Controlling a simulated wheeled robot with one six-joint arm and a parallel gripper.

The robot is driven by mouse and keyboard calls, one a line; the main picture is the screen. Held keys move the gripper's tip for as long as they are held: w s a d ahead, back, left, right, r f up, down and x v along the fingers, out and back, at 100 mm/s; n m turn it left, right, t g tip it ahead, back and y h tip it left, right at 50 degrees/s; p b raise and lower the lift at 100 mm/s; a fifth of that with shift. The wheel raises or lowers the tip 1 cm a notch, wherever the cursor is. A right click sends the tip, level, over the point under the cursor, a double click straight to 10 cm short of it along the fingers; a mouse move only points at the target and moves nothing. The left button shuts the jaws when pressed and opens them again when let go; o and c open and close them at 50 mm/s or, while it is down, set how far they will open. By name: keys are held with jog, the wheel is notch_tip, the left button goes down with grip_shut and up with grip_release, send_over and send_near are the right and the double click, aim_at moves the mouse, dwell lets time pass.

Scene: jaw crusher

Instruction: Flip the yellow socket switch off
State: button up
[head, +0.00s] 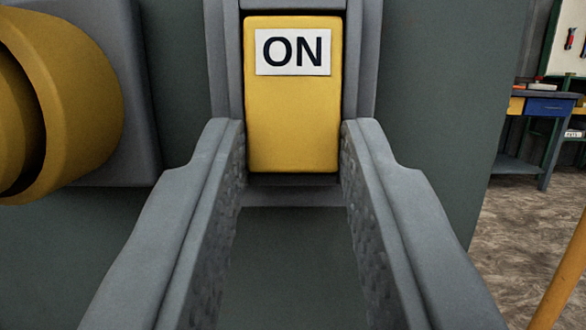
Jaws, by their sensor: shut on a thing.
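The yellow switch (292,110) is upright in its grey frame (361,55) on a dark green-grey panel. Its upper part bears a white label (293,52) reading "ON". My gripper (292,142) reaches up from the bottom of the view, one finger on each side of the switch's lower part. It is shut on the switch. The fingertips partly cover the frame's sides. The yellow socket (85,95), a round body on a grey mount, stands out from the panel at the left and is cut off by the picture's edge.
The panel's right edge (500,120) borders open floor (505,225). A workbench (530,110) with a blue drawer stands farther back at the right. A yellow-orange bar (562,270) slants up at the lower right. The panel below the switch is bare.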

jog(key=o, duration=1)
jog(key=shift+s, duration=0.1)
jog(key=v, duration=1.2)
